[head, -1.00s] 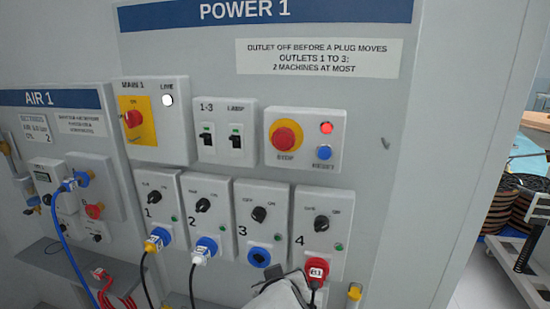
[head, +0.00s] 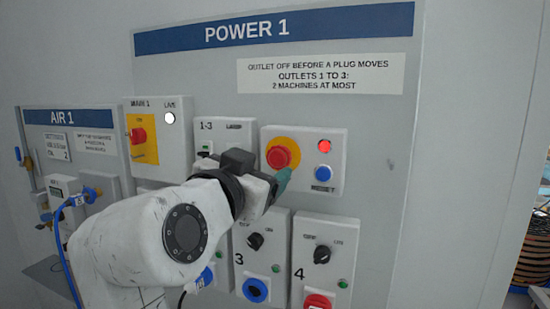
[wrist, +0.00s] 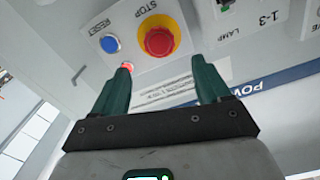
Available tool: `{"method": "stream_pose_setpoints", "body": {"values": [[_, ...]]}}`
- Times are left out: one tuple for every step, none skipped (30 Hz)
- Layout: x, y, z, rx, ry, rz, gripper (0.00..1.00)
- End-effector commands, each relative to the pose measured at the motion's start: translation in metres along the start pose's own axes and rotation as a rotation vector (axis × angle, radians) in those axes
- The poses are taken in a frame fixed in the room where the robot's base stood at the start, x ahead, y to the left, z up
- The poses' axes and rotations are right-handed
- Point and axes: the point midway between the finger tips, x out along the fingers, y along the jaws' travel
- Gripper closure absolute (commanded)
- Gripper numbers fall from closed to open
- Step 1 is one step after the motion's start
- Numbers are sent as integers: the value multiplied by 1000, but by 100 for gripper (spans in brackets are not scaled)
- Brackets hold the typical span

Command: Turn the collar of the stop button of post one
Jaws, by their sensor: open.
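The stop button is a red mushroom head (head: 280,157) in a yellow ring (head: 287,142), on a white box on the POWER 1 panel. In the wrist view the red head (wrist: 159,41) and yellow ring (wrist: 158,20) appear upside down, just beyond the gap between my fingertips. My gripper (head: 280,181) has green fingers. In the head view it is just below the button, overlapping the box's lower left. In the wrist view my gripper (wrist: 164,66) is open and empty, with its fingers apart. The button is not between the fingers.
A lit red lamp (head: 324,147) and blue reset button (head: 323,173) sit right of the stop button. The lamp switch box (head: 238,133) is on its left, partly behind my arm. Outlets 3 (head: 254,265) and 4 (head: 322,278) are below.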

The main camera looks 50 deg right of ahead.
Motion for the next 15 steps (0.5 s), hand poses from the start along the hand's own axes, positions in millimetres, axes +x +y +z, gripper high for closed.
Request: {"method": "stream_pose_setpoints", "body": {"values": [[10, 0, -2, -3, 1, 5, 24], [16, 0, -2, -3, 1, 4, 24], [24, 0, -2, -3, 0, 4, 24], [29, 0, -2, -3, 0, 4, 24], [35, 0, -2, -3, 0, 3, 24], [42, 0, -2, -3, 0, 3, 24], [46, 0, -2, -3, 0, 4, 24], [51, 0, -1, -3, 0, 3, 24], [57, 0, -1, -2, -1, 2, 24], [61, 0, -1, -3, -1, 2, 24], [64, 0, -1, -3, 0, 2, 24], [68, 0, -1, -3, 0, 1, 24], [71, 0, -1, -3, 0, 1, 24], [73, 0, 0, -3, -1, 1, 24], [76, 0, 0, -3, -1, 1, 24]]}}
